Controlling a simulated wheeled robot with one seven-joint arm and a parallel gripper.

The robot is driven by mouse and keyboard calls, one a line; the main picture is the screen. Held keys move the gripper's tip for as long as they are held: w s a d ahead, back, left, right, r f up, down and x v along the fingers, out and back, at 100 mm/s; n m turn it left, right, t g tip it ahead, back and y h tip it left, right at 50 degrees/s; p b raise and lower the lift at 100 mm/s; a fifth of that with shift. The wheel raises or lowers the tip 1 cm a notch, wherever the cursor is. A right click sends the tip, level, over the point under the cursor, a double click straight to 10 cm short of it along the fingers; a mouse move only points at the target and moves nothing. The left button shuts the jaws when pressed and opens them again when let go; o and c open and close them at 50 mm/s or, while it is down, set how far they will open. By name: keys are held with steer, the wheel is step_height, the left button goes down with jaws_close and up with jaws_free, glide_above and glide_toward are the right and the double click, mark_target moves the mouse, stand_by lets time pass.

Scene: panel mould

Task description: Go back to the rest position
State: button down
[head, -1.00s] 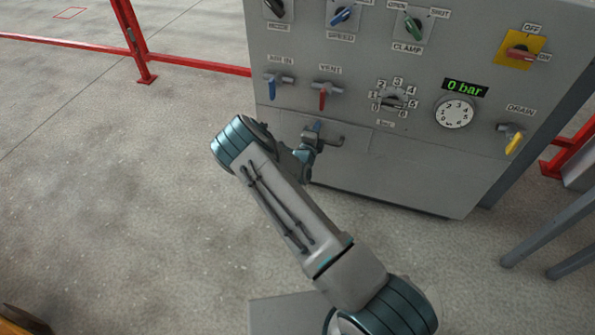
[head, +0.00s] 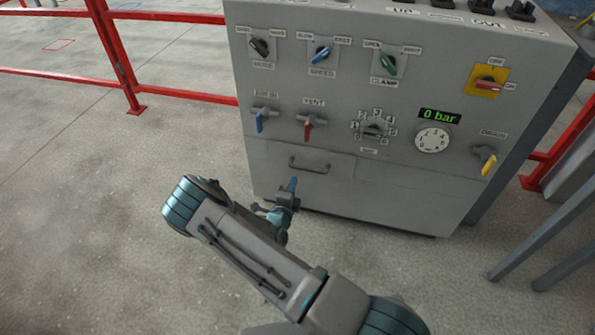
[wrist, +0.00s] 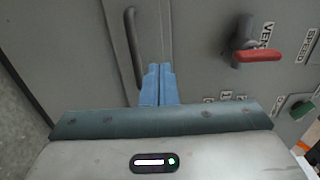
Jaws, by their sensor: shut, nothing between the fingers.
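My gripper (head: 291,187) is in front of the lower part of the grey control panel (head: 385,201), below a dark drawer handle (head: 309,165). In the wrist view its blue fingers (wrist: 159,86) are together with nothing between them. That view also shows the handle (wrist: 133,48) left of the fingers and the red vent lever (wrist: 258,55) to the right. The fingers look apart from both. My arm hides part of the panel's lower left edge in the head view.
The panel carries a blue air-in lever (head: 261,122), a yellow drain lever (head: 489,164), a gauge (head: 432,139) and several knobs. A red railing (head: 125,62) stands behind on the left. Grey legs (head: 545,235) stand at the right. The floor at the left is clear.

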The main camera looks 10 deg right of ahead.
steer(key=s+d+r+m+g+h+p, duration=0.1)
steer(key=s+d+r+m+g+p, duration=0.35)
steer(key=r+m, duration=0.5)
steer(key=s+d+r+m+g+h+p, duration=0.25)
steer(key=s+r+m+g, duration=0.3)
steer(key=r+m, duration=0.45)
steer(key=s+d+r+m+g+h+p, duration=0.1)
steer(key=s+d+r+m+g+p, duration=0.4)
steer(key=r+m, duration=0.45)
steer(key=s+a+r+m+y+p, duration=0.3)
steer(key=s+r+m+y+p, duration=0.1)
steer(key=r, duration=0.5)
steer(key=s+a+r+m+t+y+p, duration=0.1)
steer(key=s+a+r+m+y+p, duration=0.2)
steer(key=s+r+m, duration=0.4)
steer(key=s+a+r+m+y+p, duration=0.4)
steer(key=r+m, duration=0.4)
steer(key=r, duration=0.4)
steer(key=shift+s+r+m+t+y+p, duration=0.25)
steer(key=shift+s+m+t+y+p, duration=0.15)
steer(key=shift+s+y+p, duration=0.5)
